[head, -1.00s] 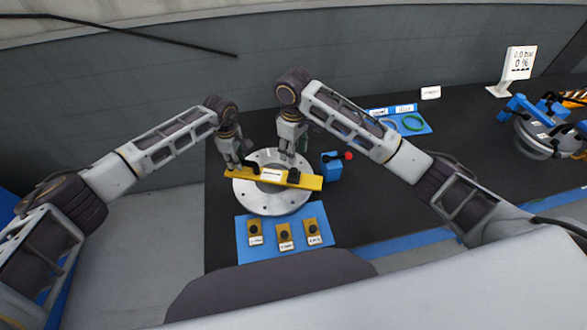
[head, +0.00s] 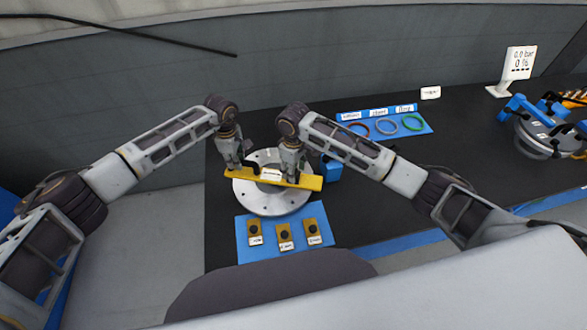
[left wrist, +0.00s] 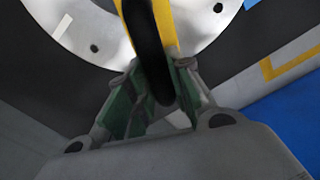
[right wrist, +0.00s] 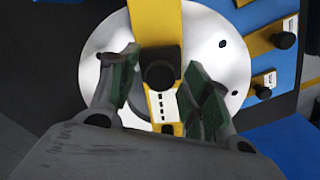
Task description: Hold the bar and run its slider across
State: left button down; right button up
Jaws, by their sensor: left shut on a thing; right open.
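A yellow bar (head: 308,182) lies across a round silver flange (head: 270,206) with holes around its rim. My left gripper (head: 236,166) is at the bar's left end, shut on its black handle, which also shows in the left wrist view (left wrist: 146,45). My right gripper (head: 292,177) is over the right part of the bar. In the right wrist view its fingers (right wrist: 162,95) stand open on either side of a black slider knob (right wrist: 160,70), with gaps visible. A white scale label (right wrist: 165,103) lies along the bar beside the knob.
A blue mat (head: 244,249) with several labelled yellow pieces lies in front of the flange. A blue block (head: 331,172) stands close behind my right gripper. A blue panel with coloured rings (head: 418,133) and a display sign (head: 519,63) stand further right.

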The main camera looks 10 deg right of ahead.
jog(key=shift+c, duration=0.4)
grip_shut()
jog(key=shift+d, duration=0.15)
jog(key=shift+s+d, duration=0.4)
jog(key=shift+d, duration=0.6)
jog(key=shift+s+d, duration=0.45)
jog(key=shift+d, duration=0.55)
jog(key=shift+s+d, duration=0.4)
jog(key=shift+d, duration=0.6)
jog(key=shift+o, duration=0.4)
grip_release()
jog(key=shift+r, duration=0.1)
